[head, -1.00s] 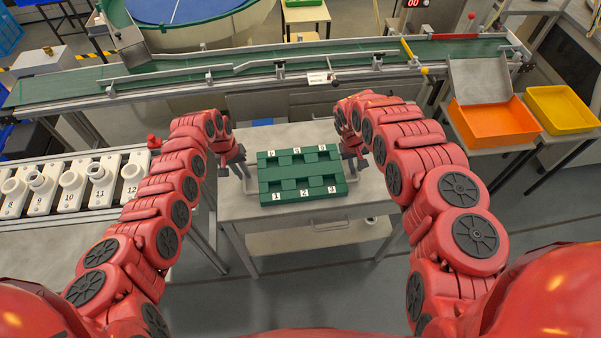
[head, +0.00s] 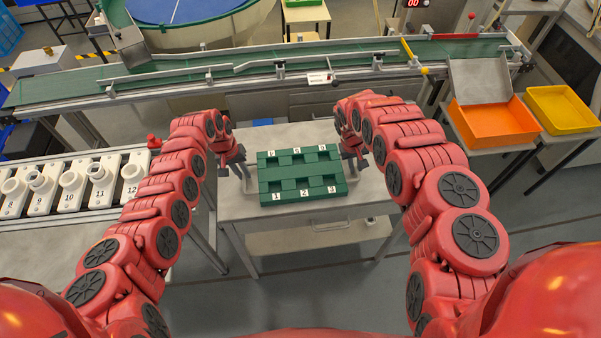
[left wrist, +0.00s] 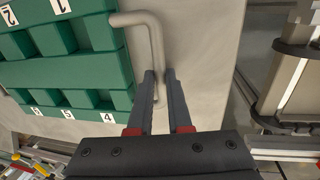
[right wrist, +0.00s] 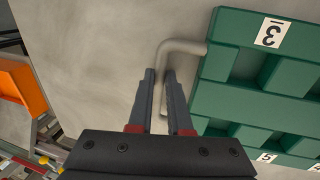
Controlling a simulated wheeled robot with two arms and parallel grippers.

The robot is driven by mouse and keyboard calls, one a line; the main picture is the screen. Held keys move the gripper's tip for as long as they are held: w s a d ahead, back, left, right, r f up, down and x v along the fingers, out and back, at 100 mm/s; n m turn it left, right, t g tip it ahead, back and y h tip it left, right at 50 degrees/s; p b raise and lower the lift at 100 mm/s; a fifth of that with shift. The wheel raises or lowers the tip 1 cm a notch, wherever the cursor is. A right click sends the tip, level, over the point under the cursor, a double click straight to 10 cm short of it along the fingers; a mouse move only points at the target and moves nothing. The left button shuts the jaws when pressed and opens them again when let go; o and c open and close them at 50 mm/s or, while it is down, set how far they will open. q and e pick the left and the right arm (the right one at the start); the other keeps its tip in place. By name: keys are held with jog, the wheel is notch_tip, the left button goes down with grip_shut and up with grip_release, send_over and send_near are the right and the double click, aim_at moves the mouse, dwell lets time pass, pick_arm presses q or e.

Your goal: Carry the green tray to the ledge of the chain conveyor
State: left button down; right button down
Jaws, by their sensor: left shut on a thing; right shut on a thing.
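The green tray (head: 301,183) lies on a grey cart top in front of the conveyor. It has several numbered pockets, and those I see look empty. My left gripper (head: 236,163) is at the tray's left side, shut on its bar handle (left wrist: 155,45). My right gripper (head: 355,158) is at the right side, shut on the other bar handle (right wrist: 180,48). Each handle passes between the fingers in its wrist view. The green chain conveyor (head: 230,72) runs across behind the cart. I cannot clearly make out its ledge.
The grey cart (head: 270,136) has bare top around the tray. A rack of numbered white sockets (head: 70,185) stands at the left. An orange bin (head: 493,122) and a yellow bin (head: 562,109) stand at the right. Open floor lies in front of the cart.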

pick_arm(q)
jog(key=shift+r, duration=0.15)
pick_arm(e)
jog(key=shift+r, duration=0.2)
